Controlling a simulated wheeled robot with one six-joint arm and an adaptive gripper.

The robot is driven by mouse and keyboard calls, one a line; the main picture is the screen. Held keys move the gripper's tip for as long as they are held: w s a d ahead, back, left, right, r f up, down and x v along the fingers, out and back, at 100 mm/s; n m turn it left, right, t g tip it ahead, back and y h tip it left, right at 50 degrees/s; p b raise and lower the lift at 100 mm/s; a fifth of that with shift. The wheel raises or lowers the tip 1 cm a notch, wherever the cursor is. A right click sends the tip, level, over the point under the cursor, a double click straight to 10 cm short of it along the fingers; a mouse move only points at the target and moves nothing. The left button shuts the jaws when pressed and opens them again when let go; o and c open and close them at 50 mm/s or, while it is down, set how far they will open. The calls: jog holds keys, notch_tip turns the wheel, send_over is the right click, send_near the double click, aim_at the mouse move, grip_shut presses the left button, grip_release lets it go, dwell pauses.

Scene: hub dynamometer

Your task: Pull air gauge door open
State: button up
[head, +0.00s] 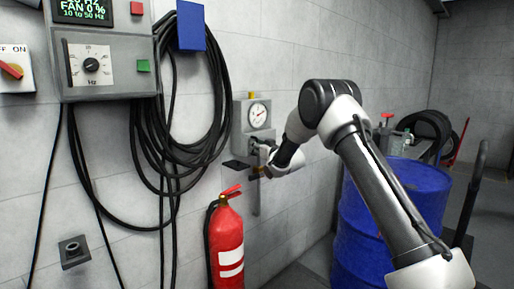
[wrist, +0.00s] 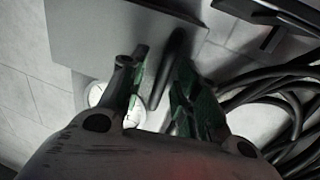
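The grey air gauge box (head: 241,122) is on the wall in the middle of the head view, with a round white dial (head: 258,114) on its front. Its door looks flush with the box. My gripper (head: 262,154) is at the lower front of the box, partly hidden by my wrist. In the wrist view a grey panel (wrist: 100,30) fills the top, and the dial (wrist: 98,93) is partly hidden by a finger. My green-padded fingers (wrist: 165,95) stand apart, with a dark upright bar (wrist: 174,62), apparently the handle, between them. I cannot tell whether they touch it.
A red fire extinguisher (head: 226,243) stands below the box. Black cable coils (head: 145,140) hang from a blue bracket (head: 191,27) to the left; cables also show in the wrist view (wrist: 275,95). A blue drum (head: 355,240) stands to the right, behind my arm.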

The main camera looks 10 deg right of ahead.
grip_shut()
jog(key=shift+d, duration=0.1)
